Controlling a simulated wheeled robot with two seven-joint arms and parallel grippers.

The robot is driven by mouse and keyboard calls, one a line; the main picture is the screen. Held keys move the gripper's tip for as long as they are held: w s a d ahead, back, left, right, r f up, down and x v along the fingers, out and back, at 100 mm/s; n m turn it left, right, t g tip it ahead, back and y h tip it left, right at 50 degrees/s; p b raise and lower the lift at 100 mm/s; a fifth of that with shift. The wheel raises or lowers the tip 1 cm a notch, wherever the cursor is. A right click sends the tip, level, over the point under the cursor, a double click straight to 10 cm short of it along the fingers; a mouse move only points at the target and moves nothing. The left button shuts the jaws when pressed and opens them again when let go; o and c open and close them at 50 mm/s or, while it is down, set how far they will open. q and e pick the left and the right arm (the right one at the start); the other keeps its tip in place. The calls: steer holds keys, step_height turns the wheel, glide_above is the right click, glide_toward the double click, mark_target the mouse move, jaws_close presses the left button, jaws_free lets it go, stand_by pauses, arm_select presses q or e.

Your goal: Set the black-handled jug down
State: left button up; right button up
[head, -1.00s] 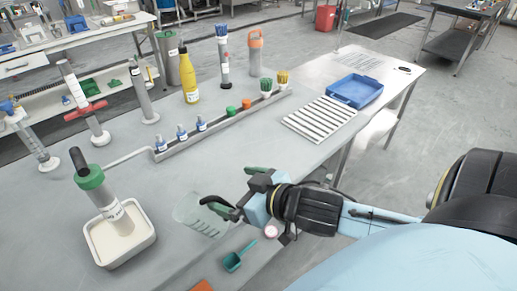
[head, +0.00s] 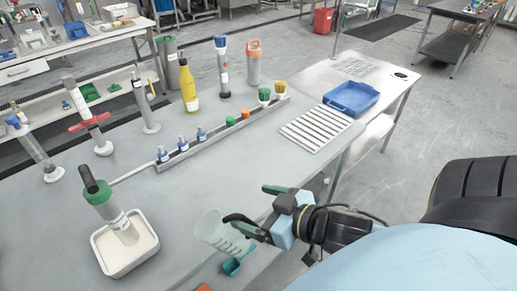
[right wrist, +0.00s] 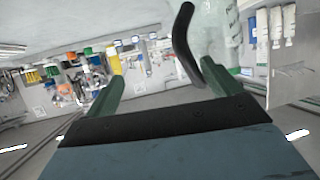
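The clear jug (head: 218,234) with its black handle (head: 238,218) is at the near side of the grey table. It looks roughly upright and overlaps a teal scoop (head: 232,267) in the head view. I cannot tell whether its base touches the tabletop. My right gripper (head: 256,208) is at the handle side, fingers spread wide. In the right wrist view the black handle (right wrist: 184,42) lies beside one green finger, and the other finger is well apart. My left gripper is not in view.
A white tray (head: 97,243) with a green-collared grinder (head: 120,222) stands left of the jug. A long rack (head: 215,131) with small bottles and brushes lies further back. A white slatted rack (head: 318,128) and blue tray (head: 351,98) are at the back right. The table middle is clear.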

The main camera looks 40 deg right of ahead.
jaws_close()
stand_by(0.4)
steer(key=shift+s, duration=0.1)
